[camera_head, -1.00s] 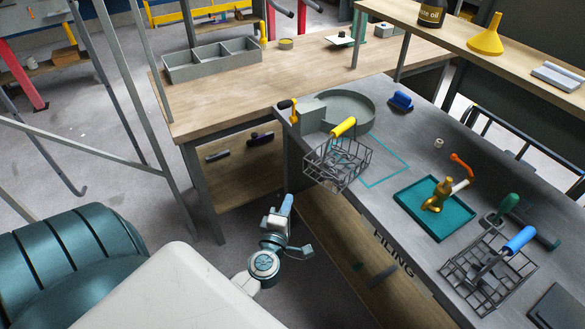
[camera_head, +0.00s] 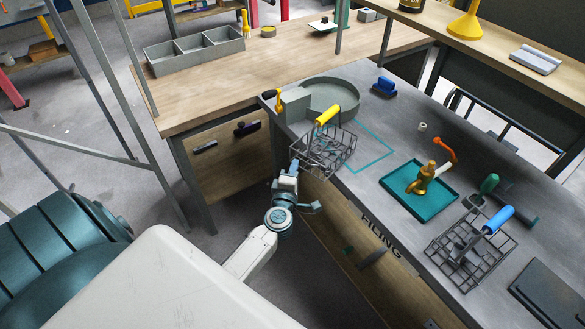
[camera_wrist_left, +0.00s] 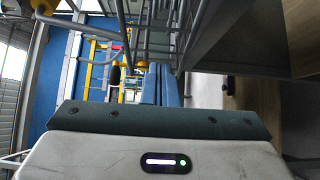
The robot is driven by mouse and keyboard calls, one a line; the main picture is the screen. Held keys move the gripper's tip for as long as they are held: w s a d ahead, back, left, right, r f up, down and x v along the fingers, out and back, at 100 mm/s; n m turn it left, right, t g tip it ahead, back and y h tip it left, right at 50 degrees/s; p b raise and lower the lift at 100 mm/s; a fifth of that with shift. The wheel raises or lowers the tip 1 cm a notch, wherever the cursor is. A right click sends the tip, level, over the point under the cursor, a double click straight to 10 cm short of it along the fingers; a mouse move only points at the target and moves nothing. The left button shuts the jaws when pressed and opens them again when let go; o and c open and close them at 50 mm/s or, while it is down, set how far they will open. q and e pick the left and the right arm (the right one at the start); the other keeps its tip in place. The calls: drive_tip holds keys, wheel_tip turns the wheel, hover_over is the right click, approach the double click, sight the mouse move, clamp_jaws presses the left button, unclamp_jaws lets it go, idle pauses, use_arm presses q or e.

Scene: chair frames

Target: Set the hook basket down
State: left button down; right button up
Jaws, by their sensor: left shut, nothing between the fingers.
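Two wire baskets show in the head view, and I cannot tell which is the hook basket. The one with the yellow handle (camera_head: 327,116) is a dark wire basket (camera_head: 335,160) at the near left edge of the grey bench, partly over a teal outlined square (camera_head: 376,151). The other wire basket (camera_head: 462,262) has a blue handle (camera_head: 498,219) and stands further right. My left gripper (camera_head: 294,168) is shut and empty, close beside the yellow-handled basket's near left corner. In the left wrist view, its blue fingers (camera_wrist_left: 162,85) are together below wires (camera_wrist_left: 160,45). Contact is unclear. My right gripper is out of view.
The grey bench also holds a round grey tray (camera_head: 335,92), a blue brush (camera_head: 383,88) and a teal tray (camera_head: 440,208) with a gold part (camera_head: 425,178). A wooden table (camera_head: 215,95) with a grey divided bin (camera_head: 195,50) stands behind. A metal frame rises at left.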

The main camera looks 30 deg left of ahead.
sight(321, 155)
use_arm(q)
drive_tip(key=w+d, duration=0.1)
drive_tip(key=w, duration=0.2)
drive_tip(key=w+d, duration=0.1)
drive_tip(key=w, duration=0.2)
drive_tip(key=w+d+p, duration=0.1)
drive_tip(key=w, duration=0.1)
drive_tip(key=shift+w+d, duration=0.35)
drive_tip(key=shift+w, duration=0.05)
drive_tip(key=shift+w+d, duration=0.1)
drive_tip(key=shift+w, duration=0.1)
drive_tip(key=shift+s, duration=0.15)
